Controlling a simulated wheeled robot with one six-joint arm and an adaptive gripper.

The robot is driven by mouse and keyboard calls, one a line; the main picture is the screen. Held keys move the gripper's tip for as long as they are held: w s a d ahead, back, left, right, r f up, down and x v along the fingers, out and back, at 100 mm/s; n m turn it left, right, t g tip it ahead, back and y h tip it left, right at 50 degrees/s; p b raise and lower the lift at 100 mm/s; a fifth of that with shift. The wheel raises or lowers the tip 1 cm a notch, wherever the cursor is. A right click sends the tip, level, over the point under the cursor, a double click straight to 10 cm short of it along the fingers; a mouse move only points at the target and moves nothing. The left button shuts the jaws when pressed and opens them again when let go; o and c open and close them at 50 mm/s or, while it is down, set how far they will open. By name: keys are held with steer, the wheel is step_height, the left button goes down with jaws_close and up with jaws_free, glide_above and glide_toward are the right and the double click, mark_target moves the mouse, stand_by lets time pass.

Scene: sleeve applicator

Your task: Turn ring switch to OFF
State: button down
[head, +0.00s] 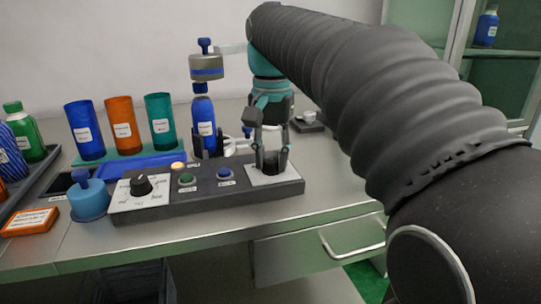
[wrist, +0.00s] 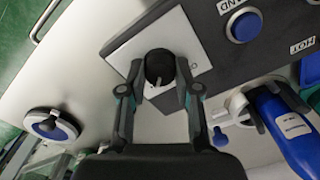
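The ring switch is a round black knob (wrist: 158,66) with a pale pointer mark, on a light square plate (wrist: 190,32). The plate (head: 290,177) is at the right end of the dark control panel (head: 225,201) in the head view. My gripper (wrist: 160,72) is over the plate, its two fingers on either side of the knob. In the wrist view the pointer mark faces toward my gripper's palm. No plate lettering is readable.
The panel also has a black dial (head: 141,185), a lit orange lamp (head: 178,166), a green button (head: 187,179) and a blue button (head: 224,173). A blue bottle (head: 203,116) stands in a holder behind the panel. Blue, orange and teal cups (head: 122,124) stand behind left.

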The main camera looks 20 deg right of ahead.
steer(key=shift+n+p, duration=0.3)
steer(key=n+p, duration=0.1)
steer(key=n, duration=0.1)
steer(key=shift+r+n, duration=0.1)
steer(key=shift+n, duration=0.2)
steer(key=n+p, duration=0.1)
steer(key=n, duration=0.4)
steer(key=shift+n, duration=0.3)
steer(key=n, duration=0.4)
steer(key=shift+a+n, duration=0.1)
steer(key=shift+n, duration=2.4)
steer(key=c, duration=0.8)
jaws_free()
